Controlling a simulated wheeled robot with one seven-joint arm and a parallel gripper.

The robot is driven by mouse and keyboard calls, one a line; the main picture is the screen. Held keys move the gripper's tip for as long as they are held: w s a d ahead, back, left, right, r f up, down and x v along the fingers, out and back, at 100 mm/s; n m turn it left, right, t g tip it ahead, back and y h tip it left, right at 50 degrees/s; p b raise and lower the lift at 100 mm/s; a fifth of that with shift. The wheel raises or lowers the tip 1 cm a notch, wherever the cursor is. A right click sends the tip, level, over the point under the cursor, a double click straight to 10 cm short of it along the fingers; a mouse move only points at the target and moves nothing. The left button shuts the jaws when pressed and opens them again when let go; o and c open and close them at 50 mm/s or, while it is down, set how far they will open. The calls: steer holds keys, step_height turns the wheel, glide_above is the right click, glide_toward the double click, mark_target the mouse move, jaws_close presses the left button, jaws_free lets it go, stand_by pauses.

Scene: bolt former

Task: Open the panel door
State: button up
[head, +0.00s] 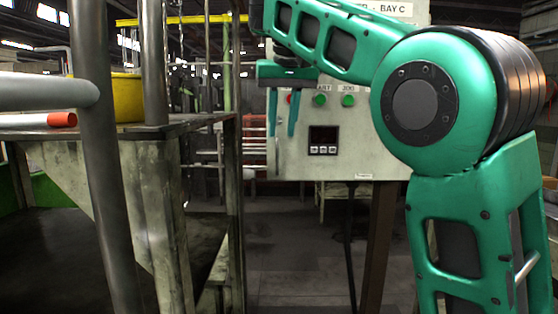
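The panel (355,145) is a pale grey control box on a dark post, right of centre in the head view. Its front carries a sign ending in "BAY C", red and green buttons (348,100) and a small dark display (323,139). No gap shows around its front, and I see no handle or hinge; much of its upper and right part is hidden by my arm. My green gripper (282,128) points down in front of the panel's left edge. Its two fingers are apart with nothing visible between them. I cannot tell whether it touches the panel.
A metal-framed machine table (150,133) with thick upright bars (95,150) fills the left side. A yellow container (127,97) and an orange-ended tube (62,120) are on it. Bare dark floor (295,255) shows between the table and the panel's post (380,245).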

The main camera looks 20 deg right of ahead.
mark_target(278, 155)
steer(key=shift+x, duration=4.7)
steer(key=shift+s+a, duration=0.1)
steer(key=shift+a, duration=0.05)
steer(key=shift+c, duration=0.2)
jaws_close()
